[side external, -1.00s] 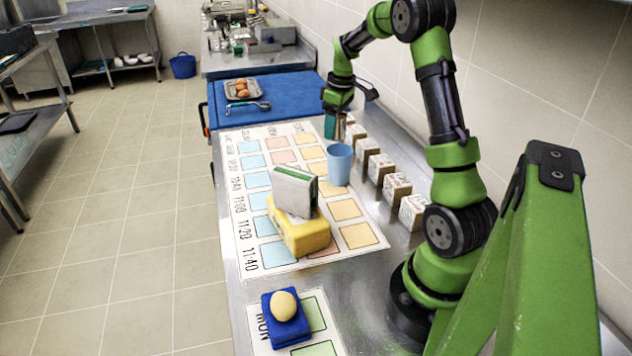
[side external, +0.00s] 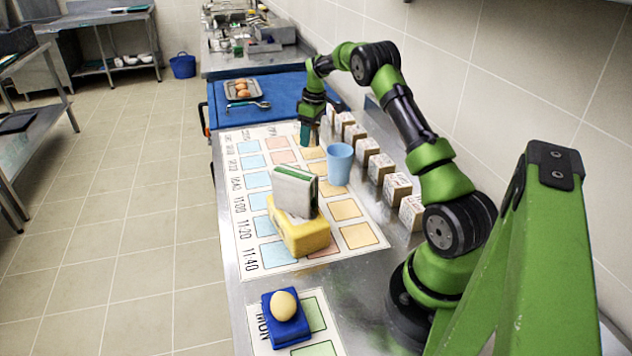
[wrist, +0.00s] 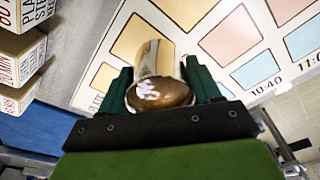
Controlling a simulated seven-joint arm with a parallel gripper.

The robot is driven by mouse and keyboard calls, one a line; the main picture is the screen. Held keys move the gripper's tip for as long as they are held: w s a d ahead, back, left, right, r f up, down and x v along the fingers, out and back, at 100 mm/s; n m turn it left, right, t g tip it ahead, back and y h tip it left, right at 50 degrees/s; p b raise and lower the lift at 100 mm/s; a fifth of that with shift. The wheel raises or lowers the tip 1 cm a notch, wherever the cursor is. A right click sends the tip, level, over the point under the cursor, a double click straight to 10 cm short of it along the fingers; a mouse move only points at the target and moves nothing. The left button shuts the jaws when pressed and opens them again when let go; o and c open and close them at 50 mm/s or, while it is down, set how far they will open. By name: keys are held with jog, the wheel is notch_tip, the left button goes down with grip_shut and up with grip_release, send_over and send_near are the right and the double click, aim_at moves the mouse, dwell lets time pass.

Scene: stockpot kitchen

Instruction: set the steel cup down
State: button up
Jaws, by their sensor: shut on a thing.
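The steel cup (wrist: 158,62) is shiny and warm-toned with reflections in the wrist view. My gripper (wrist: 162,84) is shut on it, one green finger on each side. In the side view my gripper (side external: 307,138) points down over the far right part of the printed chart (side external: 262,190), beyond the light blue cup (side external: 339,164). The steel cup is mostly hidden there behind the fingers. In the wrist view coloured squares of the chart lie around it. I cannot tell whether its base touches the chart.
Several small labelled boxes (side external: 396,188) stand in a row along the wall side.

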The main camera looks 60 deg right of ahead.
jog(key=shift+f, duration=2.15)
jog(key=shift+f, duration=0.1)
jog(key=o, duration=1.2)
jog(key=r, duration=0.4)
jog(key=s+r, duration=0.1)
jog(key=r, duration=0.7)
jog(key=shift+s+r, duration=0.1)
jog(key=shift+s, duration=0.15)
